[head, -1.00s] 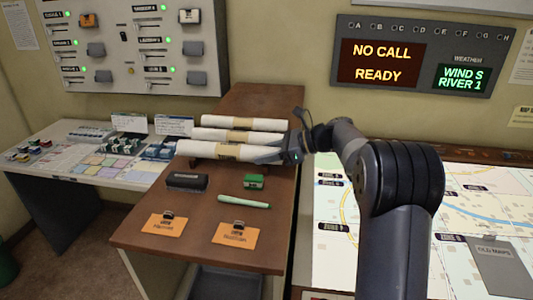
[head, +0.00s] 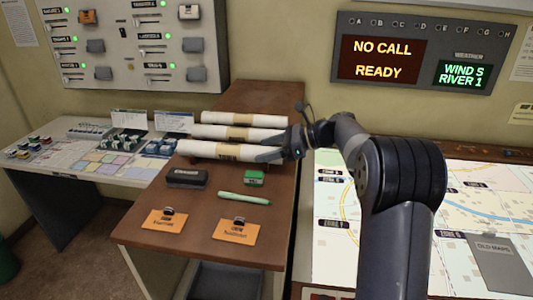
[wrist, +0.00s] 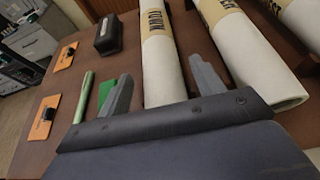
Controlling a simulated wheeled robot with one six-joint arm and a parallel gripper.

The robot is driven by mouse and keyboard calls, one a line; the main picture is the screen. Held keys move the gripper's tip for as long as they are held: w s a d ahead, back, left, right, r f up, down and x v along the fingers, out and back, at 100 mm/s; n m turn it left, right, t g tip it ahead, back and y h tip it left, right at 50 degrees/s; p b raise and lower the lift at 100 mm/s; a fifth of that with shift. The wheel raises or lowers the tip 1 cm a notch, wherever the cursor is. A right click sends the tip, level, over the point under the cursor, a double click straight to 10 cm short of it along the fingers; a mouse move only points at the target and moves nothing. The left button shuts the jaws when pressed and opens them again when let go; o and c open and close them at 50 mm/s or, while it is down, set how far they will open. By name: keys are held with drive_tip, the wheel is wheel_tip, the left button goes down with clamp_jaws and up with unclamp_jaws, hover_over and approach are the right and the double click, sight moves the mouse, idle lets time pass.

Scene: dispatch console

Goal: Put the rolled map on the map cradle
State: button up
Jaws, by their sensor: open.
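Three white rolled maps with tan bands lie side by side on the brown desk top. The front roll (head: 205,149) is nearest my gripper, with the middle roll (head: 215,132) and back roll (head: 218,118) behind it. My gripper (head: 264,156) is open at the right end of the front roll. In the wrist view the front roll (wrist: 163,65) runs between the two spread fingers (wrist: 163,90), which are not closed on it. Small dark supports show under the front roll; I cannot tell whether they are the map cradle.
On the desk in front of the rolls are a black case (head: 187,178), a green box (head: 254,178), a green marker (head: 244,198) and two orange clipped cards (head: 165,221) (head: 236,230). A lit map table (head: 335,230) is at right, a side table (head: 60,165) at left.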

drive_tip(key=b+v, duration=0.1)
drive_tip(key=v, duration=1)
drive_tip(key=shift+d, duration=0.3)
drive_tip(key=shift+c, duration=0.4)
